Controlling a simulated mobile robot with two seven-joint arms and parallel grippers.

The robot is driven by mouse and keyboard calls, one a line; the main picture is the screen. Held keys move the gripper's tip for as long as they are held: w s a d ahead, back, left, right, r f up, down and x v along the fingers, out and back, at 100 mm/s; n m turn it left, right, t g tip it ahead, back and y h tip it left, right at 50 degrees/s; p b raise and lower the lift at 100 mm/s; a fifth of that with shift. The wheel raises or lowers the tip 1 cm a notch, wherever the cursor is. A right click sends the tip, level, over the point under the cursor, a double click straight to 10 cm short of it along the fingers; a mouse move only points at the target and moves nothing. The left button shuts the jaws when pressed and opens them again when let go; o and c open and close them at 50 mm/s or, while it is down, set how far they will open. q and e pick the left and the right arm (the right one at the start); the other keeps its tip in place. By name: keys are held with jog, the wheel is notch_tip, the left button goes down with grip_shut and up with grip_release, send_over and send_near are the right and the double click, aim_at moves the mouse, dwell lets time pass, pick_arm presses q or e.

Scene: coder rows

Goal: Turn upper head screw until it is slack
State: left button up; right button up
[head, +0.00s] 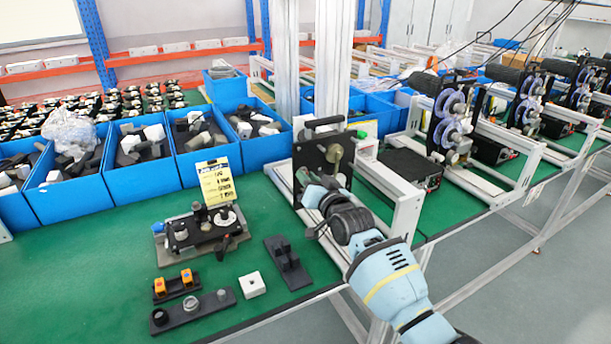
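A black upright coder plate (318,150) stands in a white metal frame on the green table, right of centre. A round brass-coloured knob (334,153) shows on its upper part; it looks like the upper head screw, but I cannot be sure. My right gripper (312,197) is at the lower part of the plate, below and left of that knob. My wrist hides the lower plate and whatever is there. I cannot see the fingers well enough to tell whether they are open, shut or touching something. My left gripper is not in view.
Blue bins (210,160) with dark and white parts line the back. A yellow label card (216,182) stands behind a fixture (203,232). Button blocks (176,285), a white cube (252,285) and a black bracket (287,262) lie in front. Similar coders stand right.

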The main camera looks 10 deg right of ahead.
jog(key=n, duration=0.6)
jog(key=shift+r, duration=0.15)
grip_shut()
jog(key=n, duration=0.4)
jog(key=shift+p, duration=0.3)
jog(key=o, duration=0.7)
grip_release()
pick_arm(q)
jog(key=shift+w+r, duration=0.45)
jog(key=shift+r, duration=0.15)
pick_arm(e)
jog(key=m, duration=1)
jog(key=shift+f, duration=0.2)
